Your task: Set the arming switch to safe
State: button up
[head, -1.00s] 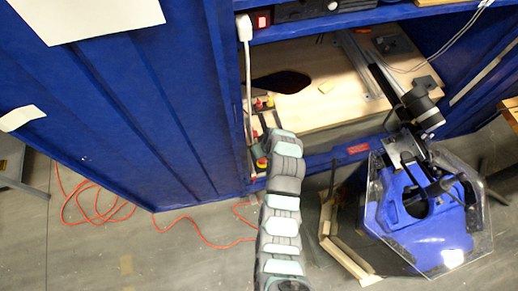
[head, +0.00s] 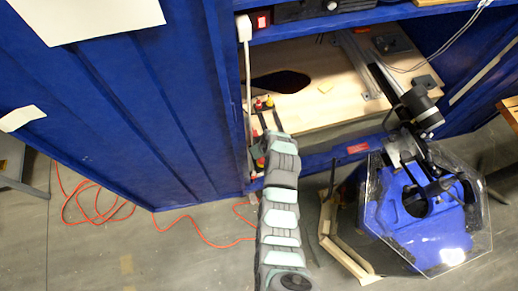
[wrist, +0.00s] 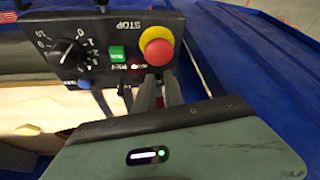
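A dark control panel (wrist: 92,45) fills the upper part of the wrist view, its lettering upside down. It carries a red mushroom button (wrist: 157,45) on a yellow ring marked STOP, a small green button (wrist: 117,53), a black numbered dial (wrist: 66,52) and a lit red spot (wrist: 137,67). I cannot tell which control is the arming switch, or its setting. My gripper (wrist: 159,88) points at the panel's lower edge just below the red button, its two fingers apart with nothing clear between them. In the head view my gripper (head: 270,121) is just below the small red and yellow controls (head: 263,102).
A blue cabinet (head: 130,100) stands left of my arm, and a white cable (head: 247,80) runs down its edge. A wooden board (head: 335,90) lies inside the opening. An orange cord (head: 200,240) lies on the floor.

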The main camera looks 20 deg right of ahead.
grip_shut()
jog(key=shift+w+g+b, duration=0.5)
jog(key=shift+g+b, duration=0.1)
jog(key=shift+g, duration=0.4)
jog(key=shift+w+f+g+b, duration=0.1)
jog(key=shift+g+b, duration=0.5)
jog(key=shift+b, duration=0.1)
jog(key=shift+w+g+b, duration=0.1)
jog(key=shift+g+b, duration=0.3)
jog(key=shift+b, duration=0.05)
jog(key=shift+r, duration=0.2)
jog(key=shift+o, duration=2.3)
grip_release()
jog(key=shift+d, duration=0.1)
